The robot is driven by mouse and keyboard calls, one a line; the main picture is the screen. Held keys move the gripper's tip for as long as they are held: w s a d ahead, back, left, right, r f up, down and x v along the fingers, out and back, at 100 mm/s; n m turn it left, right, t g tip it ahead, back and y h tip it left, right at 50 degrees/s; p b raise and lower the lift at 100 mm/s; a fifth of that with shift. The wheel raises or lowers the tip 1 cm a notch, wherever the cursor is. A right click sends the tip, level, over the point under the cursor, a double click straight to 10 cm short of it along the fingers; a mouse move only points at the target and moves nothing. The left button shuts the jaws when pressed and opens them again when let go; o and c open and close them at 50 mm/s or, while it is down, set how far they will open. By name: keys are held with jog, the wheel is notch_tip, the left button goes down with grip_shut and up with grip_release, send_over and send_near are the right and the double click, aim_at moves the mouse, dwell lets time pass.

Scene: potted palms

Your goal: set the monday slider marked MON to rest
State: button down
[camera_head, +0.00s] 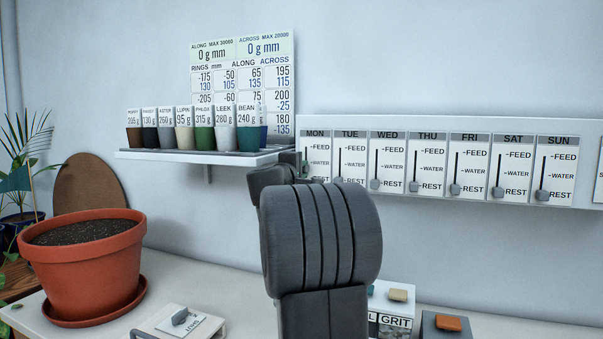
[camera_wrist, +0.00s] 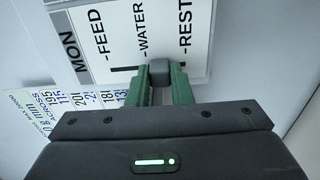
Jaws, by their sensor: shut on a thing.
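The white MON panel (camera_head: 315,150) is the leftmost of a row on the wall, and my arm hides its lower part in the head view. In the wrist view the MON panel (camera_wrist: 85,45) appears turned on its side, with FEED, WATER and REST reading left to right. Its grey slider knob (camera_wrist: 160,72) appears between the WATER and REST marks; its exact setting is hard to tell at this angle. My gripper (camera_wrist: 161,82) is shut on this knob, with a green finger on either side. In the head view my arm hides the knob.
Panels TUE (camera_head: 351,157) through SUN (camera_head: 556,169) continue close by to the right, their knobs near REST. A shelf (camera_head: 210,157) with several labelled cups stands left of MON, below a chart (camera_head: 243,85). A large terracotta pot (camera_head: 85,270) stands on the bench at left.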

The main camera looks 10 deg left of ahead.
jog(key=shift+f+b, duration=1.5)
jog(key=shift+f, duration=0.35)
jog(key=c, duration=1.3)
grip_release()
jog(key=shift+r, duration=0.1)
jog(key=s+a, duration=0.1)
jog(key=s, duration=0.3)
jog(key=s+b, duration=0.1)
jog(key=s, duration=0.4)
jog(key=s+a, duration=0.1)
jog(key=s, duration=0.3)
jog(key=shift+s+a, duration=0.3)
jog(key=shift+a, duration=0.05)
